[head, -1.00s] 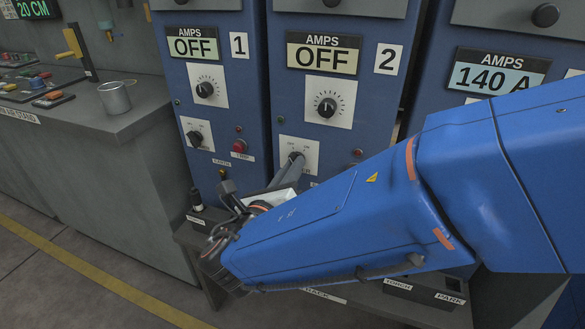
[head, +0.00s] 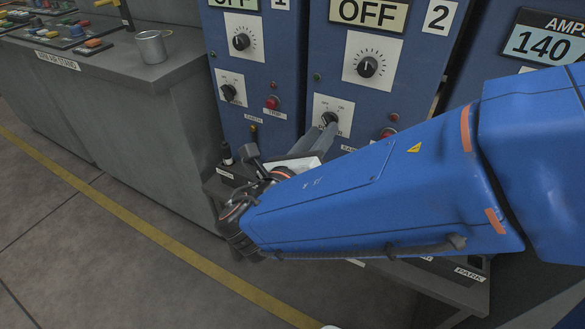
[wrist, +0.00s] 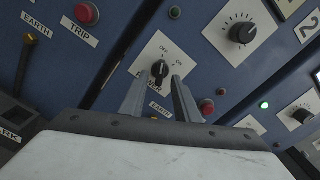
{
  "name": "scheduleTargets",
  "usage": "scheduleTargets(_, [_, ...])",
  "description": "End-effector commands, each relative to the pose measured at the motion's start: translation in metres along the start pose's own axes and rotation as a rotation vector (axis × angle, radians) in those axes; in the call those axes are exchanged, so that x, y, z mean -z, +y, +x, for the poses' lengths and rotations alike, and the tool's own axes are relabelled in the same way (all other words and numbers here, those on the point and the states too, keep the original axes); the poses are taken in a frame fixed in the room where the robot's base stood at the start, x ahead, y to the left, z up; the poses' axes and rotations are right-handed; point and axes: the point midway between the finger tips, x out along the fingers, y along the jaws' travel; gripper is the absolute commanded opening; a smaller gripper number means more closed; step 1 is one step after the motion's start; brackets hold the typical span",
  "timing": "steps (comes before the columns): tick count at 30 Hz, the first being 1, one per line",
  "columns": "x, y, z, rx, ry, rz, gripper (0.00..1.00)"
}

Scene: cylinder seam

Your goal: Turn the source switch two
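The source two switch is a black rotary knob (wrist: 160,69) on a white plate marked OFF and ON. It sits on the blue cabinet in the middle of the head view, where the knob (head: 330,119) is partly hidden by my fingers. The amps display (head: 368,12) above it reads OFF. My gripper (wrist: 159,82) is open, its two grey fingers apart with the knob between and just past their tips. I cannot tell if either finger touches the knob. My gripper (head: 322,136) points at the plate in the head view.
A red button (wrist: 207,107) sits close to the right finger, with an EARTH label below the switch. The amps dial (wrist: 242,32) is above. A cabinet reading 140 (head: 545,42) stands to the right, cabinet 1 to the left. A grey bench (head: 150,95) with a metal cup (head: 152,47) is further left.

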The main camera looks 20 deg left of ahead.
Motion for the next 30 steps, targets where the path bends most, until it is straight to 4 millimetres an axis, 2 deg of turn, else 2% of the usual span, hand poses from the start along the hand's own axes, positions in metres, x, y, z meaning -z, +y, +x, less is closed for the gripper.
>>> scheduleTargets(3, [-0.001, 0.001, -0.020, -0.004, -0.003, 0.000, 0.29])
scheduleTargets(21, [0.000, 0.001, -0.113, -0.003, -0.002, 0.000, 0.29])
scheduleTargets(30, [0.000, 0.001, -0.142, -0.002, -0.001, 0.000, 0.29])
